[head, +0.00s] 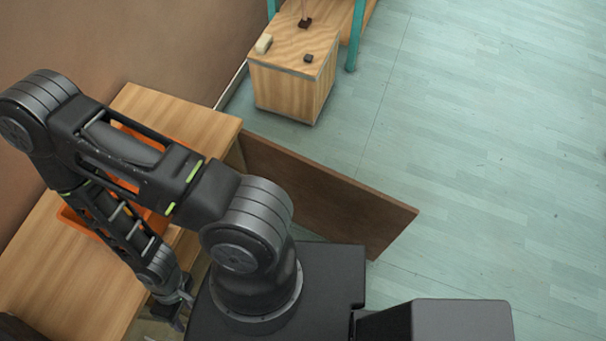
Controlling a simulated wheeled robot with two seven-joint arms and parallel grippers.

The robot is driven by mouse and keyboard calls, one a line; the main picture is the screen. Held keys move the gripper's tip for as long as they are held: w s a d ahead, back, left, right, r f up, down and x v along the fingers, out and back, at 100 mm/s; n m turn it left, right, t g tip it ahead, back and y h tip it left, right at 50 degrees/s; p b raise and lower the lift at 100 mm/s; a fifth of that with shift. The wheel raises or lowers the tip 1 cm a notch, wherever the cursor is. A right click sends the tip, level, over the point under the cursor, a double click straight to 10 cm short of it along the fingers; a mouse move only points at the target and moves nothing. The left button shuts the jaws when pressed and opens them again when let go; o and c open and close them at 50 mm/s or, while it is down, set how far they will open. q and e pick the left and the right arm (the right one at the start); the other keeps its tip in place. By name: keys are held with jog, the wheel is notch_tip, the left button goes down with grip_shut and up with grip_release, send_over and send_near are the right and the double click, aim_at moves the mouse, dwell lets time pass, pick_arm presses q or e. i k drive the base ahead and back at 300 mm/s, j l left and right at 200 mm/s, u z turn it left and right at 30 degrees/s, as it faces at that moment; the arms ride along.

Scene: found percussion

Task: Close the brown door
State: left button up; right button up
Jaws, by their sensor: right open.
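The brown door (322,196) stands open. It juts out from the far right edge of the wooden cabinet (190,121) into the room, over the floor. Its free end is at the right, beyond my dark base. My right gripper (176,314) is at the lower left of the view, low beside the cabinet's front edge, well apart from the door panel. It is open, and nothing shows between its fingers. The cabinet's inside is mostly hidden by my arm. My left gripper is not in view.
An orange tray (72,217) lies on the cabinet top, partly behind my arm. A small wooden box unit (289,90) with small items on top stands beyond the door, near a teal-legged table (356,38). The pale green floor (480,150) at right is clear.

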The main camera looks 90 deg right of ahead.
aim_at(335, 206)
jog(key=k+j, duration=0.2)
jog(key=k, duration=0.25)
jog(key=k+j, duration=0.15)
jog(key=k, duration=0.35)
jog(key=k+j, duration=0.2)
jog(key=k, duration=0.25)
jog(key=k+l, duration=0.8)
jog(key=k, duration=0.15)
jog(key=l, duration=1.15)
jog(key=i+l+z, duration=0.1)
jog(key=l, duration=1.05)
